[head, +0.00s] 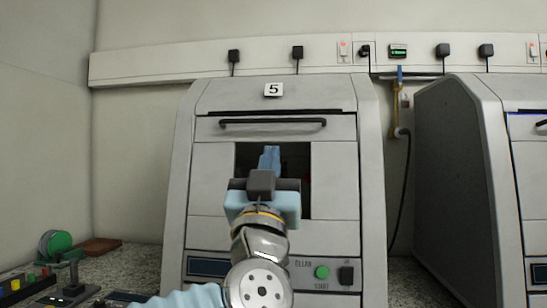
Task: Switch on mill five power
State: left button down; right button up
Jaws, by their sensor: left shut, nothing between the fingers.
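Mill five (215,165) is a pale grey cabinet with a "5" plate (273,89) at its top and a dark window in its front. Low on its front are a round green button (321,272), with small lettering around it, and a black switch (346,275). I cannot tell the switch's position. My left gripper (269,155) is shut and empty, pointing at the window in front of the mill. My arm hides part of the window and lower front. My right gripper is out of view.
A wall rail (200,66) carries several black plugs and a socket with a red mark (343,49). A second grey mill (465,160) stands at right. A yellow-and-blue fitting (400,100) hangs between them. A green spool (56,243) and control panel lie at left.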

aim_at(347, 272)
jog(key=k+j, duration=0.1)
jog(key=k, duration=0.9)
